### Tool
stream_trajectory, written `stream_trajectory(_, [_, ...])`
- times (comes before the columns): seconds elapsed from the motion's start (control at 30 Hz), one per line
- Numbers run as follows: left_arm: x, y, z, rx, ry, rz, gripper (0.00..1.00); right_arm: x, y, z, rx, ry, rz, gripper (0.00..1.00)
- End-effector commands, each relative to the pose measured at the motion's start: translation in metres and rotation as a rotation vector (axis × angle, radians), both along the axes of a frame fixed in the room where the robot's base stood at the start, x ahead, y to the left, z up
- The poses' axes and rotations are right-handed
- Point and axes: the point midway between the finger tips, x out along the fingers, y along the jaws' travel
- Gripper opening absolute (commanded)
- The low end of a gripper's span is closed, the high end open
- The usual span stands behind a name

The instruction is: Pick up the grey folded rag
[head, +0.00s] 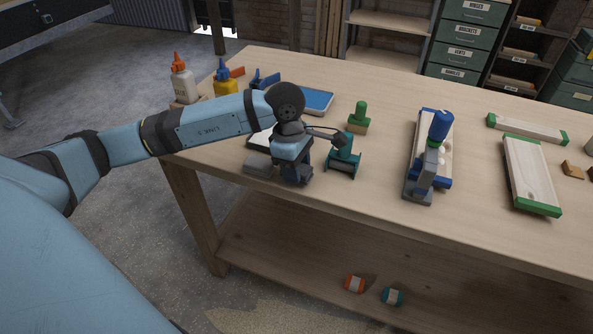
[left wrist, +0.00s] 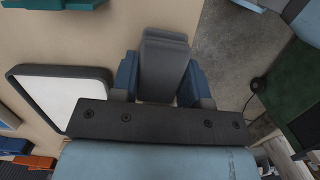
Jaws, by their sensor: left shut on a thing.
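The grey folded rag (head: 259,164) lies at the front left of the workbench, near its edge, partly hidden behind my left gripper. In the left wrist view the rag (left wrist: 165,62) is between the two blue-grey fingers. My left gripper (head: 291,176) points down over the bench and is shut on the rag. The fingers also show in the left wrist view (left wrist: 162,82), one on each side of it. I cannot tell whether the rag is clear of the bench top. My right gripper is in neither view.
A teal tool (head: 344,161) stands close right of the gripper. A dark-rimmed white tray (left wrist: 60,92) lies beside the rag. Behind are a green-handled stamp-like block (head: 358,120), a blue tray (head: 318,101) and glue bottles (head: 181,80).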

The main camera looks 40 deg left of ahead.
Motion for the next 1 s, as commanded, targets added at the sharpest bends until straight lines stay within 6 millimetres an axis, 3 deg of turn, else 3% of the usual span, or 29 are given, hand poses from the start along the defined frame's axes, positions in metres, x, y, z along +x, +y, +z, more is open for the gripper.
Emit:
stream_trajectory(0.6, [0.001, 0.000, 0.155, -0.001, -0.003, -0.001, 0.19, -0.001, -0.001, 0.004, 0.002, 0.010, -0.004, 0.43])
stream_trajectory(0.8, [0.000, 0.000, 0.180, -0.001, -0.001, 0.000, 0.19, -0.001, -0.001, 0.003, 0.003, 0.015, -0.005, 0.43])
stream_trajectory(1.0, [0.000, 0.000, 0.186, 0.000, 0.001, 0.000, 0.19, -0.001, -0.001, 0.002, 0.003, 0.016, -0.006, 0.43])
